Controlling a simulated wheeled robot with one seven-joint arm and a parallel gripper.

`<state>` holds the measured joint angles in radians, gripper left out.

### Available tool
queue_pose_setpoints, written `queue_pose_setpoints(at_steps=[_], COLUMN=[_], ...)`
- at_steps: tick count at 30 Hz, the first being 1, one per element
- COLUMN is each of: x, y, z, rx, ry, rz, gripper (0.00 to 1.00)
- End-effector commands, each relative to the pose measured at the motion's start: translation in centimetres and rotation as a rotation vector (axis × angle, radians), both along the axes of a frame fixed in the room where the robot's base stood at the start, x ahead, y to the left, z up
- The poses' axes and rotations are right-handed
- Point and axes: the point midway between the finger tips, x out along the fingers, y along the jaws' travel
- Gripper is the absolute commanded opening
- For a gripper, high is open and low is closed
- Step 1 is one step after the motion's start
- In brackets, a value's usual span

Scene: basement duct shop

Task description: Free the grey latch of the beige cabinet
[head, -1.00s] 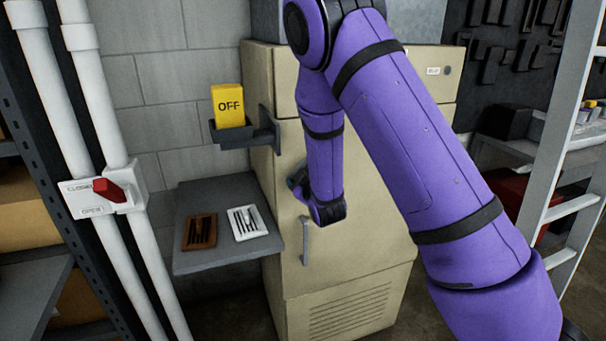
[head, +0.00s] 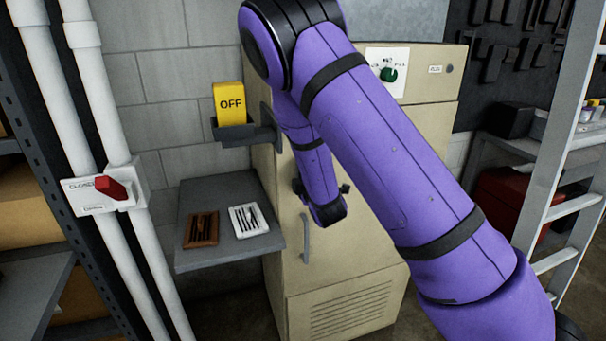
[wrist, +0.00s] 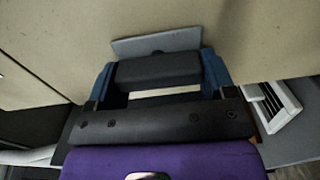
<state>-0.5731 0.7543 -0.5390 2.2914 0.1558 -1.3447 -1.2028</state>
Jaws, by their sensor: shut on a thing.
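The beige cabinet (head: 282,215) stands in front of me in the head view, with a grey bar handle (head: 306,240) on its door. In the wrist view, the grey latch shows as a flat grey plate (wrist: 130,47) against the beige door, with a dark bar (wrist: 150,72) in front of it. My gripper (wrist: 160,68) has its blue fingers at either end of that bar and is shut on it. In the head view, my arm hides the latch and most of the gripper.
A grey shelf (head: 190,258) left of the cabinet bears a brown slotted piece (head: 201,230) and a white one (head: 247,219). Above it, a yellow OFF block (head: 230,103) sits in a dark bracket (head: 232,135). A ladder (head: 553,190) stands right. White pipes (head: 95,130) run left.

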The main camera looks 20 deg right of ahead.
Motion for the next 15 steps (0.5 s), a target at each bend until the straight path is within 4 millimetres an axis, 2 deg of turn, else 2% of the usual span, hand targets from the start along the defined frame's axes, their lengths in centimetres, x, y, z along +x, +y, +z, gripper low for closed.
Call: queue_pose_setpoints(at_steps=[15], x=[-0.02], y=[0.02], z=[-0.12], rx=[-0.057], ry=[0.002], rz=[0.001], gripper=[0.53])
